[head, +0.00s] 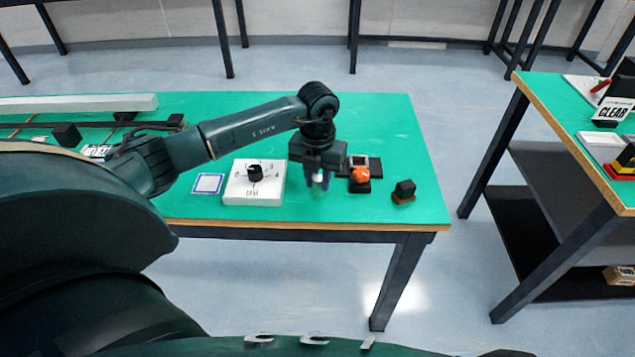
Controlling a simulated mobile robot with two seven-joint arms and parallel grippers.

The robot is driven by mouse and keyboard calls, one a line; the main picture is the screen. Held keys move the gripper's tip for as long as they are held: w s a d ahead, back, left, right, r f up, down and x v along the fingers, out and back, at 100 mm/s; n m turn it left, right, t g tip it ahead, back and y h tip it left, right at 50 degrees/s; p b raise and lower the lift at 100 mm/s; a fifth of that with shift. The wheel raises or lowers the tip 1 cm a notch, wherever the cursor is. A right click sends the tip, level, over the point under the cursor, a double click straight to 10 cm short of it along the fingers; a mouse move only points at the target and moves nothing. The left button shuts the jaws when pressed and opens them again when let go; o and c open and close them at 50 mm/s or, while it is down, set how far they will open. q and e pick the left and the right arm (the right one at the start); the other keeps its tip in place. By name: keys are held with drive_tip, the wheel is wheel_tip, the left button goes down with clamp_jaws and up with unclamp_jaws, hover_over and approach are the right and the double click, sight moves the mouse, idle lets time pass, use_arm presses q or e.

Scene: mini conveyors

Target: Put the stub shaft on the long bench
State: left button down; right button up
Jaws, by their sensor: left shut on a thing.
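My left gripper (318,183) points down over the front right part of the long green-topped bench (385,120). It is shut on a small pale piece (318,178), perhaps the stub shaft, mostly hidden between the fingers. I cannot tell whether the piece touches the bench top. No other stub shaft can be made out. My right gripper is not in view.
A white box with a black dial (240,192) stands left of the gripper. An orange-knobbed device (360,177) and a small black block (404,190) stand right of it. Another green-topped bench (560,110) stands at right. The bench's back right is clear.

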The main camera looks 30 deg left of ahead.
use_arm(q)
drive_tip(key=shift+f, duration=0.75)
drive_tip(key=shift+f, duration=0.1)
